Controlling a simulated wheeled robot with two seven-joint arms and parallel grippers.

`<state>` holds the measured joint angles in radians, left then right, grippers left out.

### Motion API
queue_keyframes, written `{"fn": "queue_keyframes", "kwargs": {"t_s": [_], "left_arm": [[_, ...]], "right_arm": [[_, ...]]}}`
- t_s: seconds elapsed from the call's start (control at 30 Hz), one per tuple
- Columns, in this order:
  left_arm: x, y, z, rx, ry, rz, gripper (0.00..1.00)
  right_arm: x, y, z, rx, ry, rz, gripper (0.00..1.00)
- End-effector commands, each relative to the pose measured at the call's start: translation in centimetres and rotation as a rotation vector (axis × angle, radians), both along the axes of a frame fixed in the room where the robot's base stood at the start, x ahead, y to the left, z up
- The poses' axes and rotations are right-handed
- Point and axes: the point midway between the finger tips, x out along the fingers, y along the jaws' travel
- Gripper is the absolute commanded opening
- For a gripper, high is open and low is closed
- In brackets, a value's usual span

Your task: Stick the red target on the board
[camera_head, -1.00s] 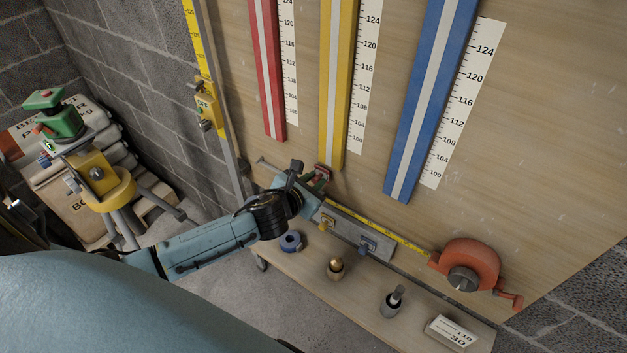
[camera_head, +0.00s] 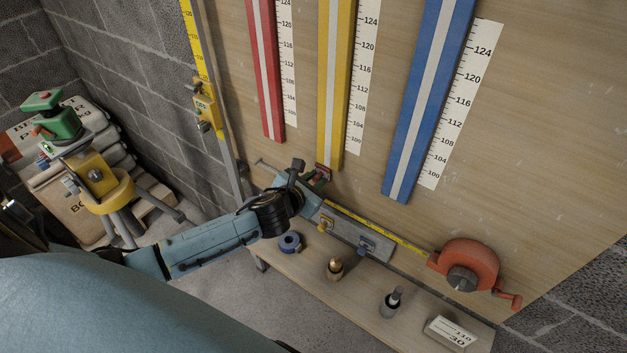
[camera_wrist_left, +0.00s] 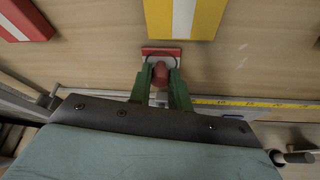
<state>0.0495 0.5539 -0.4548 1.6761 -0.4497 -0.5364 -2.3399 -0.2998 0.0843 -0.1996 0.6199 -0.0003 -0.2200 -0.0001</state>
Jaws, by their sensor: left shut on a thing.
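The red target (camera_wrist_left: 147,50) is a small red plate with a round red knob (camera_wrist_left: 160,72) on its near side. My left gripper (camera_wrist_left: 160,80) is shut on the knob with its green fingers. In the head view the left gripper (camera_head: 315,180) holds the red target (camera_head: 323,168) just below the lower end of the yellow strip (camera_head: 331,130). The plate is close to the wooden board (camera_head: 540,140); I cannot tell whether it touches. In the wrist view a narrow gap shows below the yellow strip (camera_wrist_left: 205,18). My right gripper is not in view.
A red strip (camera_head: 271,110) and a blue strip (camera_head: 405,165) hang beside white scales. Below are a ledge with yellow and blue hooks, an orange tape reel (camera_head: 480,258), and a shelf (camera_head: 360,300) with small items. A yellow-green tripod device (camera_head: 95,175) stands left.

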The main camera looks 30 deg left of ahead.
Motion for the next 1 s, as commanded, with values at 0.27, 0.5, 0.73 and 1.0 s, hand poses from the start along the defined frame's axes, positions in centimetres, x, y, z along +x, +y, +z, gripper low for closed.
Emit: {"fn": "queue_keyframes", "kwargs": {"t_s": [0.27, 0.5, 0.73, 1.0], "left_arm": [[0.07, -0.03, -0.04, 0.000, 0.001, 0.000, 0.00], [0.08, -0.02, -0.03, 0.000, 0.001, 0.000, 0.35], [0.08, -0.01, -0.02, 0.000, 0.000, 0.000, 0.45], [0.08, -0.01, -0.02, 0.000, 0.001, 0.000, 0.66]], "right_arm": [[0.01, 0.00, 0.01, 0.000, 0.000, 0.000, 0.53], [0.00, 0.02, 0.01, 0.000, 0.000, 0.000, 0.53], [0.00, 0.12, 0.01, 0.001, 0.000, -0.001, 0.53], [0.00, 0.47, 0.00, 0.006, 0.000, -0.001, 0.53]]}}
